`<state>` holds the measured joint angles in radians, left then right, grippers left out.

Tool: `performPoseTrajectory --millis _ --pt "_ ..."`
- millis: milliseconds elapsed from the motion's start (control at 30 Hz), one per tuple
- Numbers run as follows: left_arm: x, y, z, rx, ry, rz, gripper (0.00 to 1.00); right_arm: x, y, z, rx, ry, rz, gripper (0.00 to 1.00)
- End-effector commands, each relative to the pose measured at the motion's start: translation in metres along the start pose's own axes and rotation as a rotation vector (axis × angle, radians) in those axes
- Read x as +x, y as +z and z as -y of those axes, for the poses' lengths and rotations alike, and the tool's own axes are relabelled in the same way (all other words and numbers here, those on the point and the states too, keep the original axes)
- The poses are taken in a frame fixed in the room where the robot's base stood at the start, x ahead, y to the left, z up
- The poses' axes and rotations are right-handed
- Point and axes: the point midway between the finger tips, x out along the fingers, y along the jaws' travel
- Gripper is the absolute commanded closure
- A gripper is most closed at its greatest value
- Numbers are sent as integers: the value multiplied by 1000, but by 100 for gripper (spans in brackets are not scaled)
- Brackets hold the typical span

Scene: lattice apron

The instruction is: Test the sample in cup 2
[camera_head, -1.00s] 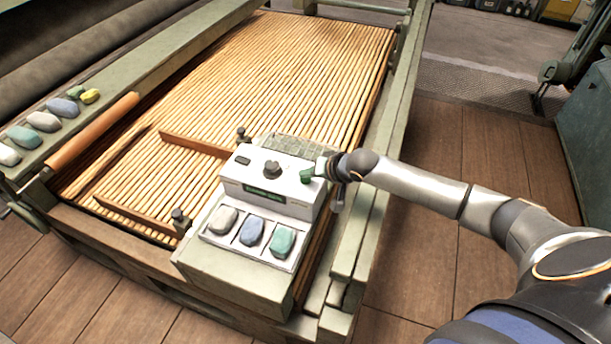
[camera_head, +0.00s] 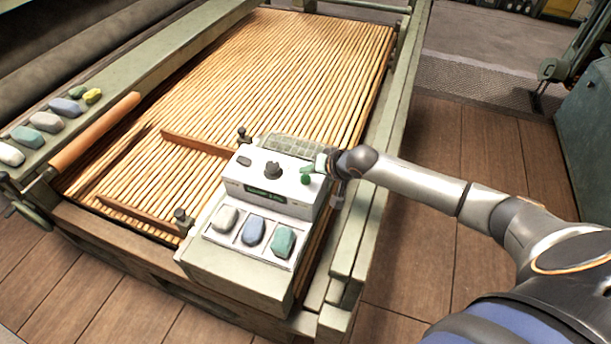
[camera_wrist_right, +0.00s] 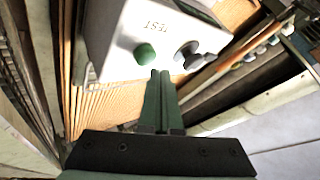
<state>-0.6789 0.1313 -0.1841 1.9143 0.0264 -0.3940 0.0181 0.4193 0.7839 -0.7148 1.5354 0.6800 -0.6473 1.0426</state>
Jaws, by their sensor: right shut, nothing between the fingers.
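A white tester box (camera_head: 268,192) stands at the near end of the slatted bed, with a green button (camera_head: 306,179) and a dark knob (camera_head: 272,170) on top. In the right wrist view the button (camera_wrist_right: 145,54) sits beside the word TEST, with the knob (camera_wrist_right: 187,55) to its right. In front of the box, a white three-part tray (camera_head: 211,236) holds a grey-white lump, a blue lump (camera_head: 253,231) in the middle and a teal lump. Cup numbers are not readable. My right gripper (camera_head: 321,162) is shut and empty, its tips (camera_wrist_right: 160,74) close to the button. Contact cannot be told.
Several coloured lumps (camera_head: 46,121) lie on the left rail beside an orange-brown roller (camera_head: 95,132). Wooden floor (camera_head: 430,260) is open on the right.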

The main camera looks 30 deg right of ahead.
Motion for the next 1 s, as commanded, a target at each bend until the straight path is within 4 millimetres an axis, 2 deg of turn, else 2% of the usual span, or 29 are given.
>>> performPoseTrajectory --millis 533,1000 --pt "-32 -35 -2 0 0 0 100 -33 -24 24 0 0 1 100" --pt "-33 -36 -2 0 0 0 100 -34 -25 25 0 0 0 100"
